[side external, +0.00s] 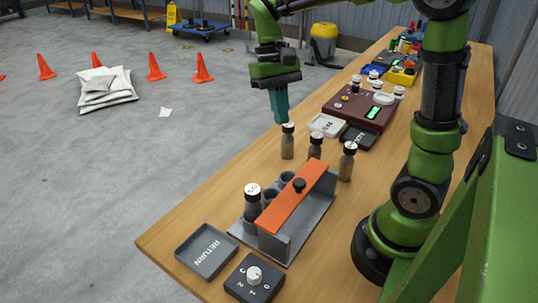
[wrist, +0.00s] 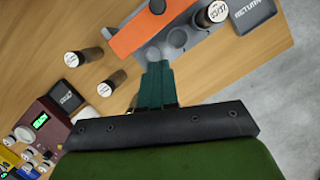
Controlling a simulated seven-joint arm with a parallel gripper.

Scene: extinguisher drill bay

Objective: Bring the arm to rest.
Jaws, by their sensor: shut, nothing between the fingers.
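My gripper (side external: 280,121) is shut and empty, pointing down above the table's left edge, behind the bottle rack in the side external view. In the wrist view its dark green fingers (wrist: 158,66) are together, in front of the rack. The rack (side external: 284,243) is grey with an orange bar (side external: 297,200) and a black knob across it. One dark bottle with a white cap (side external: 252,205) stands in it. Three other capped bottles stand on the table behind the rack: a brown one (side external: 288,142), a dark one (side external: 315,148) and another (side external: 347,162).
A grey RETURN tray (side external: 207,251) and a dial box (side external: 254,278) lie at the table's near end. A maroon instrument (side external: 360,108) with a green display stands farther back, beside a white tray (side external: 326,125) and black tray (side external: 357,137). Orange cones (side external: 156,67) stand on the floor.

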